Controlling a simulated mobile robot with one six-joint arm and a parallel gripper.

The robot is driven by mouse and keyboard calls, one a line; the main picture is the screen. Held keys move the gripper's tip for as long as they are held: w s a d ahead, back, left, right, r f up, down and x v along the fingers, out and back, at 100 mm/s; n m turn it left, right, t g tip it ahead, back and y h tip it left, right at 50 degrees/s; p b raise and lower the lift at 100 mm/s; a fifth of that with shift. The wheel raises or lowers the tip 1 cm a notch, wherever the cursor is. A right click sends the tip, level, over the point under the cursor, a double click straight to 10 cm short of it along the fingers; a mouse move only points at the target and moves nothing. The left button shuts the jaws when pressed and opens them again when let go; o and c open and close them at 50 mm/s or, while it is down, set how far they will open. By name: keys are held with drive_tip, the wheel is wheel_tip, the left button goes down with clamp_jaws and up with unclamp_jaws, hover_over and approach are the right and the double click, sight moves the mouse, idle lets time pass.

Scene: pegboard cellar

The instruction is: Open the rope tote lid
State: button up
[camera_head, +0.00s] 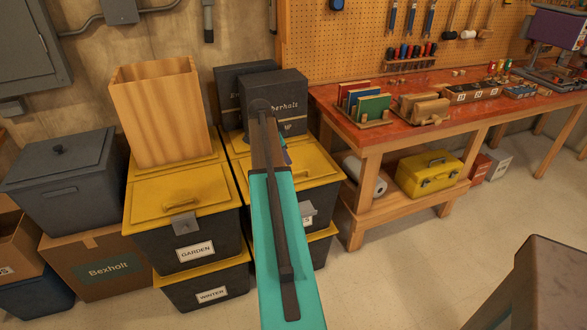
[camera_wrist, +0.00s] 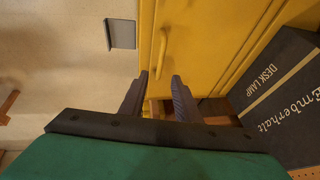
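The tote under my arm has a dark body and a yellow lid (camera_head: 318,167), which lies shut. Its label (camera_head: 307,221) is mostly hidden by my arm; only the last letters show, so I cannot confirm it reads rope. A grey latch (camera_head: 308,209) is at its front edge, and it also shows in the wrist view (camera_wrist: 121,33). In the wrist view the yellow lid (camera_wrist: 200,40) carries a raised handle (camera_wrist: 163,46). My gripper (camera_wrist: 158,76) is open and empty, with its fingertips short of the handle. In the head view my arm largely hides the gripper.
Dark Emberhalt boxes (camera_head: 283,92) stand on the back of this tote; one shows in the wrist view (camera_wrist: 285,95). To the left, a GARDEN tote (camera_head: 172,226) carries a wooden bin (camera_head: 160,110). A workbench (camera_head: 420,125) stands right. The floor in front is clear.

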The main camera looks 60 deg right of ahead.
drive_tip(key=shift+p+x, duration=1.05)
drive_tip(key=shift+x, duration=4.1)
